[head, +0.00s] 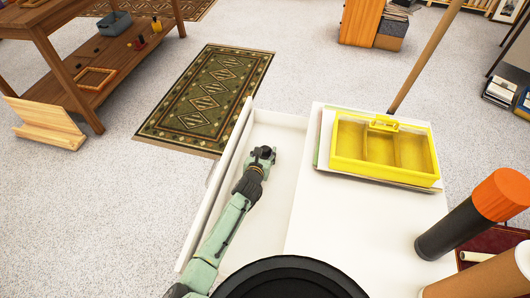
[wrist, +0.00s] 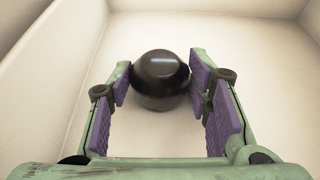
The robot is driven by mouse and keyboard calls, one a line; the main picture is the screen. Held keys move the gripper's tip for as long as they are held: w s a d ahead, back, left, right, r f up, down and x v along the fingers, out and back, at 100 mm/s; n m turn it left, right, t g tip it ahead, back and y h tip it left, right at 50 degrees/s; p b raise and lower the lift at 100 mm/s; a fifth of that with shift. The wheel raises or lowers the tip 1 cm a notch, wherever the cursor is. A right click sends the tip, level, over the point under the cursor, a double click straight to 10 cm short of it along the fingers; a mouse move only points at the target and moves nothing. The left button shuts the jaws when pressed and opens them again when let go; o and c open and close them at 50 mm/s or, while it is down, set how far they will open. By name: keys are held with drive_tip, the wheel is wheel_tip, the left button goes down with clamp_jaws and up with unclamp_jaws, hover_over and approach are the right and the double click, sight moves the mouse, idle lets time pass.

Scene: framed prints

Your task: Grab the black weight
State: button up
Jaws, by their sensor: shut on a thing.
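The black weight (wrist: 160,80) is a dark, glossy round object in the wrist view, over the pale floor of an open white drawer. My gripper (wrist: 161,82) is shut on it, with the purple finger pads at its left and right sides. In the head view my gripper (head: 263,154) reaches into the far part of the drawer (head: 285,125). There the weight is small and hard to tell apart from the dark gripper.
Drawer walls stand close around my gripper. The white cabinet top (head: 335,215) lies to the right, bearing a yellow compartment tray (head: 344,174). A dark cylinder with an orange cap (head: 455,225) is at the right. A patterned rug (head: 207,98) lies beyond the drawer.

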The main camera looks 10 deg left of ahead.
drive_tip(key=shift+c, duration=1.4)
